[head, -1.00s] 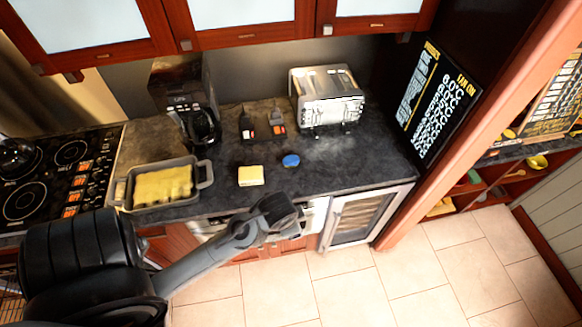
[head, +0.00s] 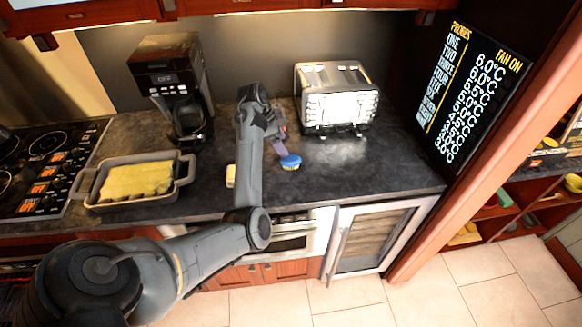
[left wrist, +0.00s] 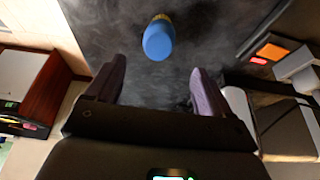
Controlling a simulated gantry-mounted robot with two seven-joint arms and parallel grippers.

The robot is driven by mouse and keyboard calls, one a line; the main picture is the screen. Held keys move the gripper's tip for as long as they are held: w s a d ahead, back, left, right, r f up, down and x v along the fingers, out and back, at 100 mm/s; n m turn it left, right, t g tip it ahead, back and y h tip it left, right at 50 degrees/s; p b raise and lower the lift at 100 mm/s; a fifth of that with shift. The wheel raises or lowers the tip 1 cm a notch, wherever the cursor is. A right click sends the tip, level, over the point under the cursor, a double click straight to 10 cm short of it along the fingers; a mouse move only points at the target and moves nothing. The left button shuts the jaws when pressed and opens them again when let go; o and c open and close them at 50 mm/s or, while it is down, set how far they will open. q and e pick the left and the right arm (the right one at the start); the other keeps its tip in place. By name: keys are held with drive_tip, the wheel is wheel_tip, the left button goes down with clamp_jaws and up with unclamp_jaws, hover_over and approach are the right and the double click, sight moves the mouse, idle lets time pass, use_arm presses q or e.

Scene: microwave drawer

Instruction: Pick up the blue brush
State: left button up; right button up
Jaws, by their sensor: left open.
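The blue brush (head: 290,161) lies on the dark counter (head: 345,182), in front of the toaster. Its rounded blue top and some yellow below it show. In the left wrist view the blue brush (left wrist: 158,41) lies ahead of the fingertips, roughly centred between them. My left gripper (head: 281,143) is over the counter, just beside the brush in the head view. In the left wrist view my left gripper (left wrist: 153,76) has its two purple fingers wide apart with nothing between them. My right gripper is in neither view.
A silver toaster (head: 337,95) stands behind the brush, and a coffee maker (head: 172,85) is at the back left. A grey dish (head: 88,200) with yellow food sits at the left. A pale sponge (head: 230,177) is partly hidden by my arm. The counter right of the brush is clear.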

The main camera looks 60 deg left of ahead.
sight(292, 158)
use_arm(q)
drive_tip(key=shift+b+x, duration=0.3)
drive_tip(key=shift+x, duration=4.65)
drive_tip(key=shift+s+d, duration=0.1)
drive_tip(key=shift+s, duration=0.1)
drive_tip(key=shift+c, duration=0.3)
drive_tip(key=c, duration=1.1)
drive_tip(key=shift+r, duration=0.9)
wheel_tip(292, 158, up, 2)
drive_tip(key=shift+r, duration=0.2)
drive_tip(key=w+d+r, duration=0.1)
drive_tip(key=d+r, duration=0.1)
drive_tip(key=d, duration=0.1)
drive_tip(key=w+d+r, duration=0.1)
drive_tip(key=d+r, duration=0.1)
drive_tip(key=d, duration=0.2)
drive_tip(key=d+r+p, duration=0.1)
drive_tip(key=d+r, duration=0.1)
drive_tip(key=d, duration=0.2)
drive_tip(key=shift+w+d+r, duration=0.15)
drive_tip(key=shift+w+r, duration=0.25)
